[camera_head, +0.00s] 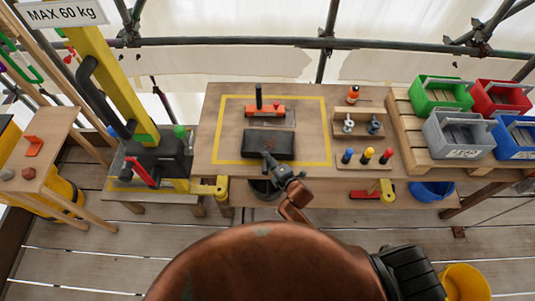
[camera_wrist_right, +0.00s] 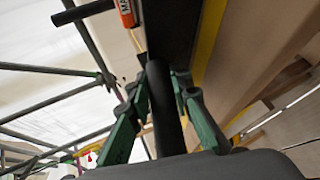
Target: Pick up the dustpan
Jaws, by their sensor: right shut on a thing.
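The dustpan (camera_head: 268,144) is a dark grey, wide pan on the wooden table, inside the yellow taped outline, with its handle towards me. My right gripper (camera_head: 270,164) reaches in from the front and is at the handle. In the right wrist view the black handle (camera_wrist_right: 164,112) runs between the green fingers of the gripper (camera_wrist_right: 157,88), which are shut on it. The dark pan (camera_wrist_right: 168,30) is beyond them. Whether the pan is clear of the table I cannot tell. My left gripper is not in view.
An orange tool with a black upright handle (camera_head: 265,110) stands just behind the pan. Colored pegs (camera_head: 367,155) and a small wooden holder (camera_head: 362,123) are to the right. Green (camera_head: 441,94), red, grey and blue bins sit on a pallet further right.

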